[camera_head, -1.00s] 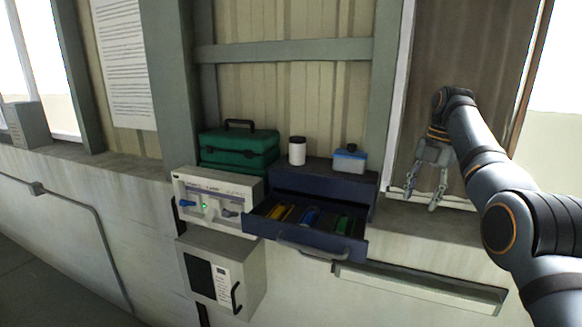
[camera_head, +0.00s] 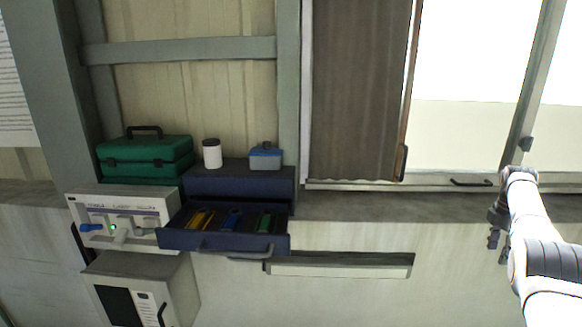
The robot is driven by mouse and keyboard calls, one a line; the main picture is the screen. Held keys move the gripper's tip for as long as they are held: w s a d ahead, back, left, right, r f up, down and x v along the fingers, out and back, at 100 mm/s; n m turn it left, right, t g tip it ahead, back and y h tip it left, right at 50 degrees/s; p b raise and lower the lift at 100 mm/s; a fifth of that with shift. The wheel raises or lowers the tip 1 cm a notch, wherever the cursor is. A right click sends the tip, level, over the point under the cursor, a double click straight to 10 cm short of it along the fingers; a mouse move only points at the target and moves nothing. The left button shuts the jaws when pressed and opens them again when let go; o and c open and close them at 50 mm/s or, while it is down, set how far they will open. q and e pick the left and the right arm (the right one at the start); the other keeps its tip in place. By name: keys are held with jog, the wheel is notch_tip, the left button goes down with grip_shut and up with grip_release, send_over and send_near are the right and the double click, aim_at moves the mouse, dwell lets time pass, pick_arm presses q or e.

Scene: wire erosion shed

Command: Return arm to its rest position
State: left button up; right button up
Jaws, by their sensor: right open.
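My right arm comes in from the right edge. My right gripper (camera_head: 497,238) hangs at its end, fingers pointing down, open and empty, at the right side in front of the wall below the window. It is well to the right of the open drawer (camera_head: 225,242) and touches nothing that I can see. My left gripper is not in view.
The dark blue drawer unit (camera_head: 240,182) has its drawer pulled out, with yellow, blue and green items inside. A ledge bar (camera_head: 340,266) juts from the wall.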

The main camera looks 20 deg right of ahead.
jog(key=s+d+f+m+g+h, duration=0.1)
jog(key=s+d+f+m+h, duration=0.35)
jog(key=f, duration=0.55)
jog(key=s+d+f+m+h, duration=0.2)
jog(key=s+d+f+h, duration=0.2)
jog(key=s+d+f, duration=0.45)
jog(key=s+a+f+m+t, duration=0.1)
jog(key=s+a+f+t, duration=0.25)
jog(key=s+f, duration=0.85)
jog(key=s+a+f+m+y, duration=0.1)
jog(key=s+a+f+y, duration=0.15)
jog(key=a+f, duration=0.95)
jog(key=s+a+f+m+y, duration=0.2)
jog(key=s+a+f, duration=0.1)
jog(key=a+f, duration=0.95)
jog(key=s+a+f+y, duration=0.1)
jog(key=a+f, duration=0.2)
jog(key=a, duration=0.7)
jog(key=s+a+f+m+g+y, duration=0.1)
jog(key=a+f+y, duration=0.15)
jog(key=a, duration=0.75)
jog(key=s+a+f+y, duration=0.1)
jog(key=a+f, duration=0.2)
jog(key=a, duration=0.7)
notch_tip(320, 180, down, 13)
jog(key=a+b, duration=0.1)
jog(key=b, duration=1.2)
jog(key=shift+w+a, duration=0.15)
jog(key=shift+a, duration=0.25)
